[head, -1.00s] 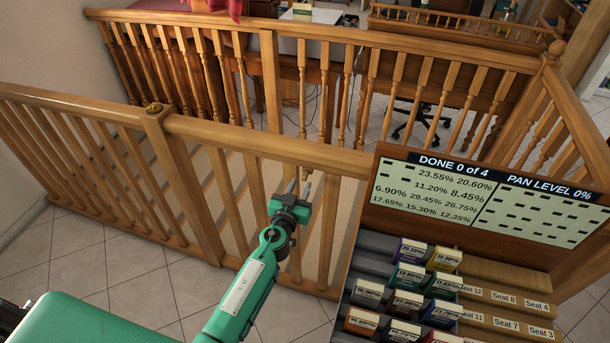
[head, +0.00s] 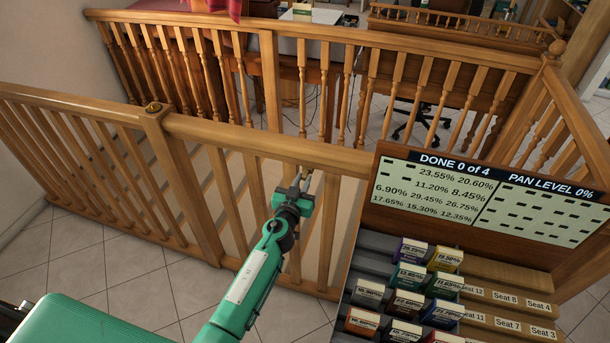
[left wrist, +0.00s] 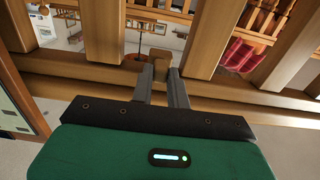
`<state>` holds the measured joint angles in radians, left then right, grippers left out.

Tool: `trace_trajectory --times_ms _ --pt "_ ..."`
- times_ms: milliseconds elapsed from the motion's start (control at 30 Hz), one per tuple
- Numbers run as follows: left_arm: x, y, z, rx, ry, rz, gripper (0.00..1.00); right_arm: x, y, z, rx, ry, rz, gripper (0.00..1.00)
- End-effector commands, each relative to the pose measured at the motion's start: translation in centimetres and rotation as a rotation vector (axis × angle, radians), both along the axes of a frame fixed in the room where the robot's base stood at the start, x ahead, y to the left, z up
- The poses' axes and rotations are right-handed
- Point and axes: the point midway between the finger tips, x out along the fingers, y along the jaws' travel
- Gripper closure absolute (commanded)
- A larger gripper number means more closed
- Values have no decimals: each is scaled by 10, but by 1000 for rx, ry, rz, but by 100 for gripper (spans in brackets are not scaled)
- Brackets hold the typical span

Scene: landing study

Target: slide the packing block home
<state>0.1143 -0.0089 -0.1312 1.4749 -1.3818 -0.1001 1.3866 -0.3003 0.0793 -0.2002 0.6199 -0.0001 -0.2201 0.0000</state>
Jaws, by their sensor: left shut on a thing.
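My left gripper (head: 305,182) is in front of the near wooden railing, its fingertips just below the top rail. In the left wrist view its two dark fingers (left wrist: 163,72) are shut on a small brown wooden block (left wrist: 159,56), which I take for the packing block. The block sits at the fingertips, among the railing's wooden bars. Whether it touches them I cannot tell. In the head view the block is not clearly seen. My right gripper is not in view.
The near railing (head: 250,140) has upright bars with gaps. A board with percentages (head: 485,198) stands at the right, above a rack of several coloured labelled boxes (head: 408,277) and seat labels. A second railing (head: 400,52) runs behind. Tiled floor is clear at the left.

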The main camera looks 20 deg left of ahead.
Motion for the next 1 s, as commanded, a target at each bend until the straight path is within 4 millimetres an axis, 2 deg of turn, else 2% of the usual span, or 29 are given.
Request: trace_trajectory --times_ms 600,1000 --pt "-1 -27 -1 -3 1 -2 100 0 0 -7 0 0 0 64" --pt "-2 -37 -1 -1 1 -2 100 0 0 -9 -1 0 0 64"
